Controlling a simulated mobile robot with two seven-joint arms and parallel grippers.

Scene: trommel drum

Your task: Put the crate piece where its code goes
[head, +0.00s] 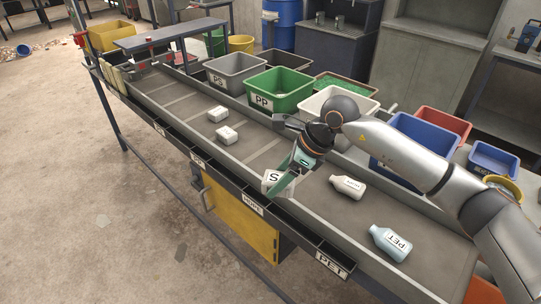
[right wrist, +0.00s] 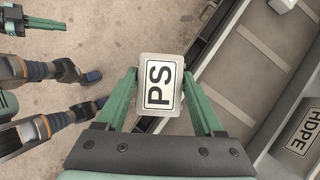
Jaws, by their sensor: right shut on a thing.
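The crate piece (head: 276,181) is a small pale block with a black-on-white label; in the right wrist view its label (right wrist: 160,84) reads PS. My right gripper (right wrist: 161,100) is shut on it, with a green finger on each side. In the head view my right gripper (head: 287,177) holds it over the front side of the belt, near the front rail. A grey bin (head: 236,72) behind the belt carries a PS label. A green gripper part at the top left of the right wrist view (right wrist: 12,20) looks like my left gripper; its jaws are unclear.
Two white blocks (head: 218,114) (head: 227,135), a white bottle (head: 348,187) and a bluish PET bottle (head: 390,243) lie on the belt (head: 185,103). The front rail has labelled slots, including HDPE (head: 253,204) and PET (head: 331,265). A green PP bin (head: 279,91) stands beside the grey bin.

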